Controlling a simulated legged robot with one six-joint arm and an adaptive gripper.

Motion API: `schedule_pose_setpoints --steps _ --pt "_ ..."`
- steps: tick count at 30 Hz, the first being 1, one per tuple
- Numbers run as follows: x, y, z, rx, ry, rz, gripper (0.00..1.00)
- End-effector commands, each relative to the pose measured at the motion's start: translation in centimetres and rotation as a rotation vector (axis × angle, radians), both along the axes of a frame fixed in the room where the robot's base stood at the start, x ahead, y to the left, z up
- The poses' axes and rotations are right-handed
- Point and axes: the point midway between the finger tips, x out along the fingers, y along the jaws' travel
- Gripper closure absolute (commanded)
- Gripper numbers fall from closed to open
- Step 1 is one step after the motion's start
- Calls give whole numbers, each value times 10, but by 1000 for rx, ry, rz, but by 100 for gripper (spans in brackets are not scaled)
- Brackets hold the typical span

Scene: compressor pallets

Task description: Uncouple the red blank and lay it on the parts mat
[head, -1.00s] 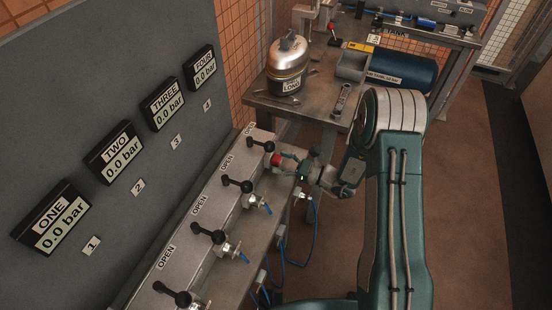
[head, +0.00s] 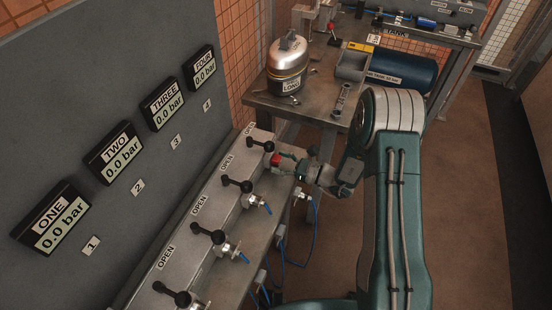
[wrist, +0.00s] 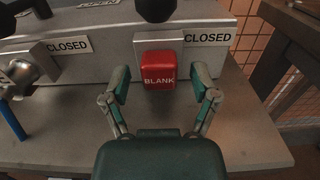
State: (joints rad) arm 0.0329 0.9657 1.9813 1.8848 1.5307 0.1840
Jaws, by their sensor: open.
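The red blank (wrist: 159,72), lettered BLANK, sits on the front of the grey manifold block (wrist: 110,35) below a black-knobbed valve. In the head view the blank (head: 275,159) shows at the far end of the row of valves, partly covered by my gripper (head: 290,162). In the wrist view my gripper (wrist: 161,84) is open, one finger on each side of the blank. Gaps show between the fingers and the blank. I cannot make out the parts mat in either view.
Several black-handled valves (head: 208,233) line the manifold, with blue hoses (head: 312,235) hanging nearby. The gauges (head: 120,152) on the panel read 0.0 bar. Beyond, a bench (head: 315,105) holds a metal canister (head: 287,70) and a grey tray (head: 352,66).

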Motion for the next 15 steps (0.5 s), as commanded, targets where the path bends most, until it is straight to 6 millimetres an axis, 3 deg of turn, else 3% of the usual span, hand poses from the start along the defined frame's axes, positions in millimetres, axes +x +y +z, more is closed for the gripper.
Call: schedule_pose_setpoints --steps 8,13,15 --pt "-1 1 0 0 1 1 23" --pt "-1 1 0 0 1 1 94" --pt "-1 1 0 0 1 2 100"
